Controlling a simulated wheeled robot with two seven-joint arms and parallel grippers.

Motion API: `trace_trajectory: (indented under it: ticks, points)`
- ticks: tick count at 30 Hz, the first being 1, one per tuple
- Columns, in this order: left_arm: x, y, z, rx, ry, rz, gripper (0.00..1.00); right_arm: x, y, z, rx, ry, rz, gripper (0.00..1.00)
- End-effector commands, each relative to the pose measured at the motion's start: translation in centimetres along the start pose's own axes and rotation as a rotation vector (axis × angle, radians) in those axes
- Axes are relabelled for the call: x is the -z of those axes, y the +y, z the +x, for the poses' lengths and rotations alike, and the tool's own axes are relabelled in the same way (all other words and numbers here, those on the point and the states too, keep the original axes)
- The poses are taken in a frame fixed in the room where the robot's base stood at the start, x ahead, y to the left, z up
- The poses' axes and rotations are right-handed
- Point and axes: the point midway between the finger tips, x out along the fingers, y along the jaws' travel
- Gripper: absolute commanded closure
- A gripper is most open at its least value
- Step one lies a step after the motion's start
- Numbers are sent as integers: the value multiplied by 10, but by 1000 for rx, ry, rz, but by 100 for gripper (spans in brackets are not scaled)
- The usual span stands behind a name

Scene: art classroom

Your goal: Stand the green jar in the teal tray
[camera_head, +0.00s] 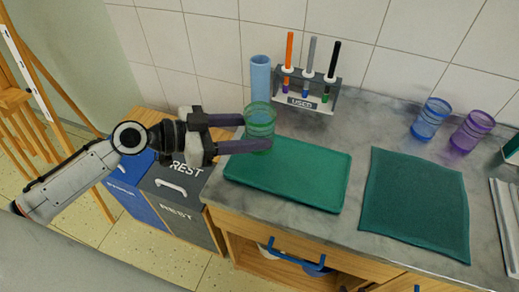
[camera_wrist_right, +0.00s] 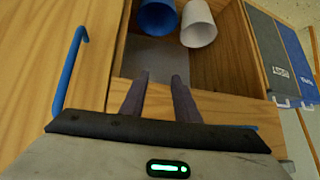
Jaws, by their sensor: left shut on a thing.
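The green jar (camera_head: 260,116) is a see-through ribbed cylinder, upright, in the head view. My left gripper (camera_head: 257,133) is shut on it, with one finger on its far side and one across its lower near side. The jar is at the back left corner of the teal tray (camera_head: 300,180), a flat rimmed tray on the grey counter. The near finger hides the jar's lower part, so I cannot tell whether it touches the tray. My right gripper (camera_wrist_right: 161,78) shows only in the right wrist view, its fingers apart with nothing between them.
A blue cylinder (camera_head: 260,72) and a marker rack (camera_head: 306,90) stand close behind the jar. A dark green mat (camera_head: 415,200) lies right of the tray. Blue (camera_head: 430,118) and purple (camera_head: 472,130) jars stand farther right.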

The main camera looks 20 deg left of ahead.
Motion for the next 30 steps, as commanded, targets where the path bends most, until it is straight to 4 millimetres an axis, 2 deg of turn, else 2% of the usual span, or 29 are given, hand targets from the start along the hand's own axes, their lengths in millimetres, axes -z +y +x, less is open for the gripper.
trace_trajectory:
  ticks: [12,25,26,28,30]
  points:
    - [-45,0,14,0,3,-2,74,-2,0,2,0,1,0,71]
    - [-50,0,16,0,3,2,74,-6,1,6,0,2,0,71]
    - [-50,0,15,-1,1,1,46,-5,1,5,0,2,0,71]
    - [-49,0,15,-1,1,1,35,-4,1,5,0,2,0,71]
    - [-49,0,15,-1,1,1,33,-4,1,5,0,2,0,71]
